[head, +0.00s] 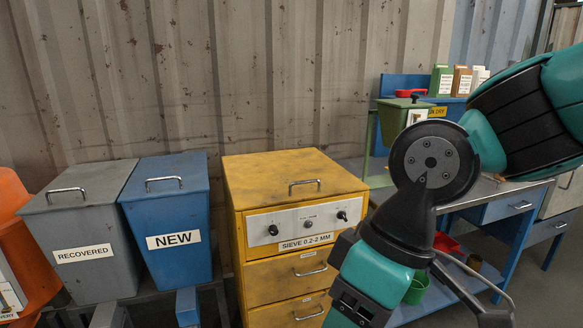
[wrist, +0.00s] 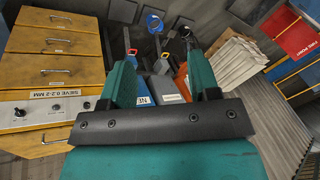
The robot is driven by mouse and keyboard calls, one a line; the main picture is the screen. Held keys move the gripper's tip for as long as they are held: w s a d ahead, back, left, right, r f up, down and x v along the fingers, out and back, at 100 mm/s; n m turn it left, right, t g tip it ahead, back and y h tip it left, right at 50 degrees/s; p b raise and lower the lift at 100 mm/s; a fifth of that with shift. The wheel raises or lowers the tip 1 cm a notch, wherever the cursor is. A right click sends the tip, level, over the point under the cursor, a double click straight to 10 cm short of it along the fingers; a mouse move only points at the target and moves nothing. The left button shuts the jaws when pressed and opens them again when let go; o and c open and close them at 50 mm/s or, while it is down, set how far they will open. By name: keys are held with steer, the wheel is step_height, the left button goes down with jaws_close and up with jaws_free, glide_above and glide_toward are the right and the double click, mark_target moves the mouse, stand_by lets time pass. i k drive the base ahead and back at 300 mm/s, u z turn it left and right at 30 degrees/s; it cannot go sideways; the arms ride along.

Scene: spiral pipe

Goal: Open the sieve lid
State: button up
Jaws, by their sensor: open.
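The yellow sieve cabinet (head: 280,222) stands at the middle of the head view, labelled "SIEVE 0.2-2 MM". Its lid (head: 255,172) lies flat and closed on top, with a metal bar handle (head: 304,184) near the front edge. In the wrist view the sieve (wrist: 55,70) is at the left, its drawers and knob panel facing the camera. My gripper (wrist: 163,78) is open and empty, its two teal fingers apart and to the right of the sieve in that view. In the head view my arm hangs to the right of the sieve; the fingertips are out of frame.
A blue bin labelled "NEW" (head: 166,215) and a grey bin labelled "RECOVERED" (head: 84,225) stand left of the sieve. A corrugated wall (head: 200,70) is close behind. A blue workbench (head: 515,205) is at the right, behind my arm.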

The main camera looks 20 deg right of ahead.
mark_target(257, 180)
steer(key=u, duration=0.45)
steer(key=i, duration=1.2)
steer(key=z, duration=0.5)
